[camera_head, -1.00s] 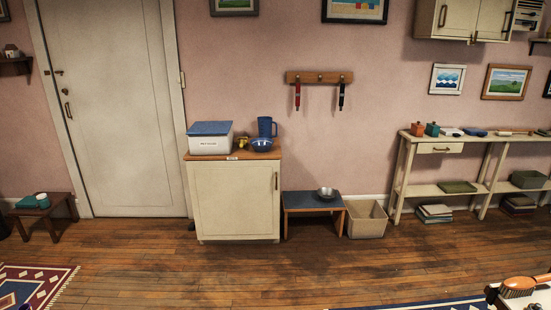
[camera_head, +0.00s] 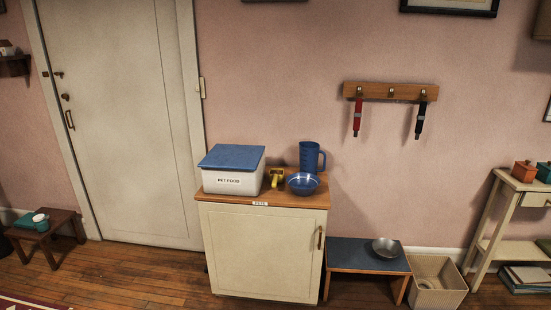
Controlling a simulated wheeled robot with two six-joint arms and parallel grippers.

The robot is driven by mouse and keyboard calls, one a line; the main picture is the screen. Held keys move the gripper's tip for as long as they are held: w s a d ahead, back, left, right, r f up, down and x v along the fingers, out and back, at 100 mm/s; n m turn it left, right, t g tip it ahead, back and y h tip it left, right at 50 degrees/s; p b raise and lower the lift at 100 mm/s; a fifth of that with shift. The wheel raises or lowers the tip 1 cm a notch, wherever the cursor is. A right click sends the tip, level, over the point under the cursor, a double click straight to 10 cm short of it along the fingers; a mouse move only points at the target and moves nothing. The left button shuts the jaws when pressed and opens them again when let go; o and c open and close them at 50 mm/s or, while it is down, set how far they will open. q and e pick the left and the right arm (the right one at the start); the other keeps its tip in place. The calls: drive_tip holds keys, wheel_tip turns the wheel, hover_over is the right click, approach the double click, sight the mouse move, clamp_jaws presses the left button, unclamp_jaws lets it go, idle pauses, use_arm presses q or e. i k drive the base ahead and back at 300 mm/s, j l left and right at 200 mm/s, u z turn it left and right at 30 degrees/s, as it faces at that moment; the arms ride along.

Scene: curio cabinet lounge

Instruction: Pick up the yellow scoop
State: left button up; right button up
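The yellow scoop (camera_head: 275,179) is small and sits on the wooden top of a cream cabinet (camera_head: 262,252). It lies between a white pet food box with a blue lid (camera_head: 232,182) on its left and a blue bowl (camera_head: 303,184) on its right. A blue jug (camera_head: 311,156) stands behind the bowl. Neither of my grippers shows in this view.
A low blue-topped bench (camera_head: 352,256) with a metal bowl (camera_head: 386,247) stands right of the cabinet, beside a bin (camera_head: 437,284). Two leashes hang from a wall rack (camera_head: 391,92). A closed door (camera_head: 130,120) is at left. Visible floor before the cabinet is clear.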

sight(276, 180)
drive_tip(key=i+j+u, duration=0.15)
drive_tip(key=i+u, duration=0.6)
drive_tip(key=i, duration=0.25)
drive_tip(key=i+l+u, duration=0.15)
drive_tip(key=i+u, duration=0.25)
drive_tip(key=i+l+u, duration=0.4)
drive_tip(key=i, duration=0.2)
drive_tip(key=i+j+z, duration=0.2)
drive_tip(key=i+z, duration=0.15)
drive_tip(key=i+j+z, duration=0.35)
drive_tip(key=i+l, duration=0.05)
drive_tip(key=i, duration=0.05)
